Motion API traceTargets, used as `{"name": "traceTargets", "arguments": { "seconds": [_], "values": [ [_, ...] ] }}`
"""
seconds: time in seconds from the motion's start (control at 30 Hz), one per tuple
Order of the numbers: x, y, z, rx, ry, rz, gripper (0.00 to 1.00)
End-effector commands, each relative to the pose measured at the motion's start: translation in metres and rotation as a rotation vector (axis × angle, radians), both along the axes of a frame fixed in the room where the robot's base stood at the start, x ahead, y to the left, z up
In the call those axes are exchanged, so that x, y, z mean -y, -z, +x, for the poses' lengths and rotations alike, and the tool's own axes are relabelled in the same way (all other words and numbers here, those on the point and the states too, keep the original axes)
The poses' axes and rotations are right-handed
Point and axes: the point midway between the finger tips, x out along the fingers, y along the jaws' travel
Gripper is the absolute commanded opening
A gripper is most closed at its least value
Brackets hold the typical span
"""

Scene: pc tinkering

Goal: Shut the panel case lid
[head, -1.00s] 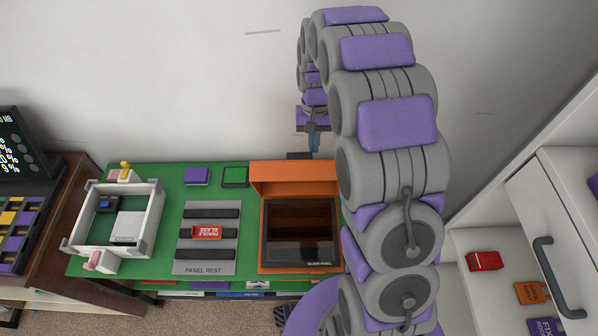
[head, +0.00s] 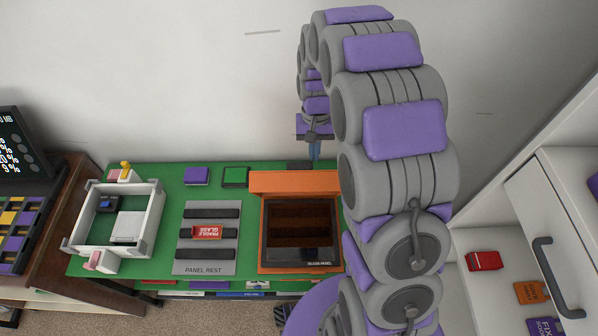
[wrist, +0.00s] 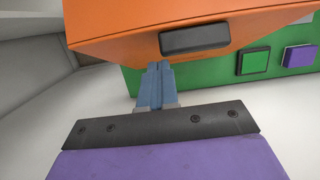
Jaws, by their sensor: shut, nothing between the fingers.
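The orange panel case (head: 262,235) stands on the green work surface, with a dark glass panel (head: 300,232) inside it. Its orange lid (head: 294,184) is raised at the back edge of the case, so the inside shows. In the wrist view the lid (wrist: 120,35) fills the top, with a black handle block (wrist: 195,39) on its face. My gripper (head: 315,150) is behind the lid, by the wall. In the wrist view my gripper (wrist: 159,66) is shut and empty, its fingertips at the lid's edge just below the black block. I cannot tell whether they touch it.
A grey panel rest (head: 205,255) with a red fragile-glass tag (head: 207,232) lies left of the case. A white open frame (head: 152,225) stands further left. Purple (head: 196,176) and green (head: 235,177) blocks lie at the back. A white drawer unit (head: 560,215) is at right.

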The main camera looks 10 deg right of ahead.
Motion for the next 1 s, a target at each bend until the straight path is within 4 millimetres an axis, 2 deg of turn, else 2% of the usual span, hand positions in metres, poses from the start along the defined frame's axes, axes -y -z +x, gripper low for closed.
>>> {"name": "traceTargets", "arguments": {
  "seconds": [0.37, 1.0],
  "values": [
    [-0.001, -0.004, -0.005, 0.001, 0.0, 0.0, 0.0],
    [-0.001, -0.059, -0.005, 0.0, 0.0, 0.0, 0.0]
  ]
}}
